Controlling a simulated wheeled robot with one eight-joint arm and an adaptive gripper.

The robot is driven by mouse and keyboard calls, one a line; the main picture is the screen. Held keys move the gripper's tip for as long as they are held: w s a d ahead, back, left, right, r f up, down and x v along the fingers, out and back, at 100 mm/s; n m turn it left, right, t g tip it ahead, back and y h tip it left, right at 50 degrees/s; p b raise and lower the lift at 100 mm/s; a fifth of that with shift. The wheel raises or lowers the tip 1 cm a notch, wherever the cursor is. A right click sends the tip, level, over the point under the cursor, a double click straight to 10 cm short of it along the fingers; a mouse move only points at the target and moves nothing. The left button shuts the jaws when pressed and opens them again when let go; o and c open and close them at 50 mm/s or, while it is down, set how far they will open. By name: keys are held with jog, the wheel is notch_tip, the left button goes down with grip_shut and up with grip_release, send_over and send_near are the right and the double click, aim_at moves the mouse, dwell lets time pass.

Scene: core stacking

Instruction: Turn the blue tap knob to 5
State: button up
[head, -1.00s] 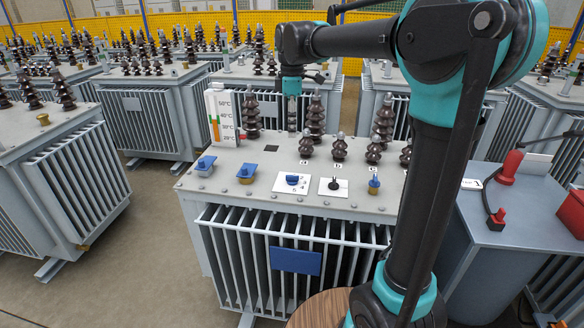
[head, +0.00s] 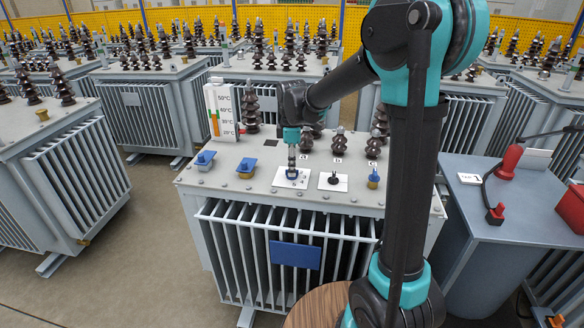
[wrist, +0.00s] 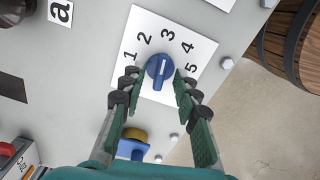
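The blue tap knob (wrist: 159,72) sits on a white dial plate (wrist: 203,52) marked 1 to 5 on the transformer's top. Its white pointer line points roughly toward the 3 in the wrist view. My gripper (wrist: 158,78) is open, with one finger on each side of the knob and small gaps showing. In the head view my gripper (head: 291,172) is pointed straight down over the dial plate (head: 278,180) and covers much of the knob.
A black knob on a white plate (head: 333,182) and a blue-and-brass fitting (head: 373,178) stand to the right. Another blue-topped brass fitting (head: 246,167) is to the left. Brown insulators (head: 338,143) stand behind. A thermometer (head: 220,113) stands at the back left.

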jog(key=shift+f, duration=0.35)
jog(key=shift+c, duration=0.5)
grip_shut()
